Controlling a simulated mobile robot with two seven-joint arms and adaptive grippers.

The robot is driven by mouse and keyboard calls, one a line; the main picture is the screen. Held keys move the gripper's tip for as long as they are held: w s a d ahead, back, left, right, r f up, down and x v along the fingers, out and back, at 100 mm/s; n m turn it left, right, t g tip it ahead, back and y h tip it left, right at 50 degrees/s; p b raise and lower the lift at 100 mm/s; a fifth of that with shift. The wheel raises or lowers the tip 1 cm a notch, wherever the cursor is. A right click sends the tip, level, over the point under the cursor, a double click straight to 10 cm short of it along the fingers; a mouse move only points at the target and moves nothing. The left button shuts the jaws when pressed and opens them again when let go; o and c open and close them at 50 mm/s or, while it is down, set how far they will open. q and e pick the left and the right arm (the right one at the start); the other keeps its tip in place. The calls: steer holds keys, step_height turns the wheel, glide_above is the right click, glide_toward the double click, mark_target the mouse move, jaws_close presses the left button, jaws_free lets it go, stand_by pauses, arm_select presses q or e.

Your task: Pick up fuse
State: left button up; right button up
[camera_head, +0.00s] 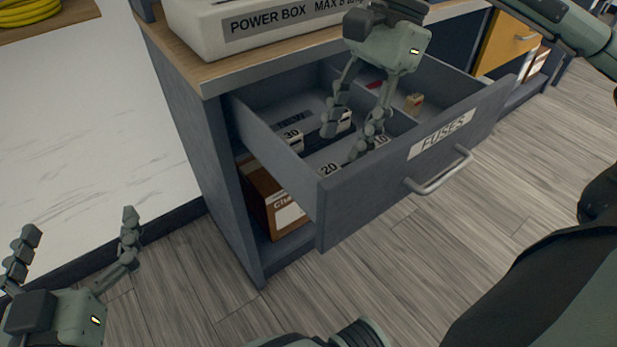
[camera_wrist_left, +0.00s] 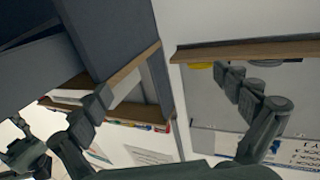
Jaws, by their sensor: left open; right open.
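The open drawer labelled FUSES (camera_head: 345,215) has compartments marked 30 (camera_head: 291,134), 20 (camera_head: 329,169) and 10 (camera_head: 381,140). A small tan block (camera_head: 414,103), possibly a fuse, lies in its back right part. A small red item (camera_head: 376,86) lies further back. My right gripper (camera_head: 346,138) reaches down into the drawer with its fingers apart. The fingers partly hide the drawer floor, and I cannot tell whether a fuse is between them. My left gripper (camera_head: 80,225) is open and empty, low at the left, away from the drawer; its fingers also show in the left wrist view (camera_wrist_left: 165,85).
A white power box (camera_head: 260,25) stands on the wooden counter above the drawer. A cardboard box (camera_head: 275,200) sits on the shelf below. A yellow drawer (camera_head: 510,45) is further right. The floor (camera_head: 400,290) in front is clear. Yellow coiled cable (camera_head: 28,10) lies at upper left.

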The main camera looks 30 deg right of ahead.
mark_target(329, 168)
steer(key=x, duration=0.7)
steer(key=shift+w+d+f+b, duration=0.15)
steer(key=shift+w+f+b, duration=0.05)
steer(key=shift+w+b, duration=0.15)
arm_select(q)
steer(key=r, duration=0.1)
steer(key=d+r+t, duration=0.1)
steer(key=r+h, duration=0.1)
steer(key=shift+s+d+r+t, duration=0.15)
steer(key=shift+s+r+t, duration=0.1)
steer(key=shift+s+t, duration=0.05)
arm_select(e)
steer(key=shift+c, duration=0.4)
jaws_close()
